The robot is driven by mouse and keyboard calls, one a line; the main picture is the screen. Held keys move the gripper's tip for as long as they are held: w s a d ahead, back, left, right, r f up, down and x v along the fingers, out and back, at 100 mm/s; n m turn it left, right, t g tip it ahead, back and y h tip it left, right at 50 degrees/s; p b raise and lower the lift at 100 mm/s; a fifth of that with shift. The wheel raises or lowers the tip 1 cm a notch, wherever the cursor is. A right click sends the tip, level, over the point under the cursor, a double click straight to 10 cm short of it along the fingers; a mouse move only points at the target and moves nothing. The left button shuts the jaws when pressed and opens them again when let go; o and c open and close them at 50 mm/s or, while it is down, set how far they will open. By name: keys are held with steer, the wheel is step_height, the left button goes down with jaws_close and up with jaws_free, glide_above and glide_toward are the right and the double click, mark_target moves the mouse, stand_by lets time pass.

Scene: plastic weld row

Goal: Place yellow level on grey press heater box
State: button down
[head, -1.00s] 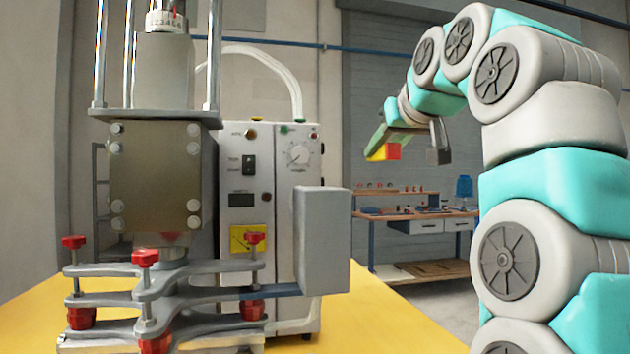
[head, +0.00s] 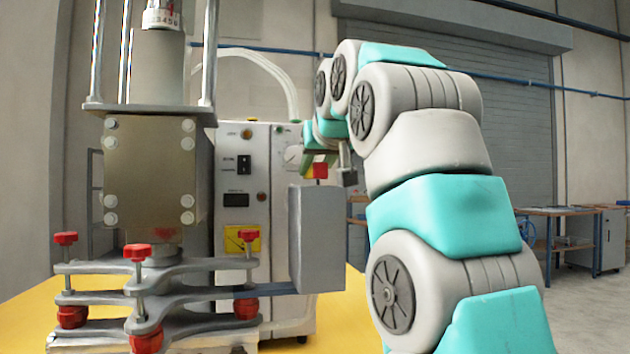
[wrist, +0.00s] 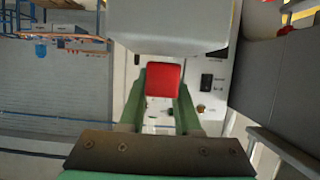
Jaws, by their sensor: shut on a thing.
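My gripper (head: 322,160) is shut on the level, above and behind the light grey box at the press's right. The level shows as a small block with a red face (head: 319,171) and a sliver of yellow at its left. In the wrist view its red end (wrist: 163,80) sits between the two green fingers. The light grey box (head: 318,238) stands on the press's side arm, its top bare. It seems to be the pale grey block (wrist: 168,28) at the top of the wrist view. The level is apart from it in the head view.
The press's brownish-grey block (head: 152,172) and red-knobbed clamp plates (head: 145,270) stand at the left. A white control cabinet (head: 240,165) with a hose is behind. A workbench (head: 570,215) is far right.

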steer(key=shift+f, duration=0.5)
steer(key=c, duration=0.6)
jaws_free()
steer(key=shift+f, duration=0.1)
steer(key=shift+s+r, duration=0.2)
steer(key=v, duration=1.1)
steer(key=shift+s+d+r, duration=0.15)
steer(key=shift+s, duration=0.15)
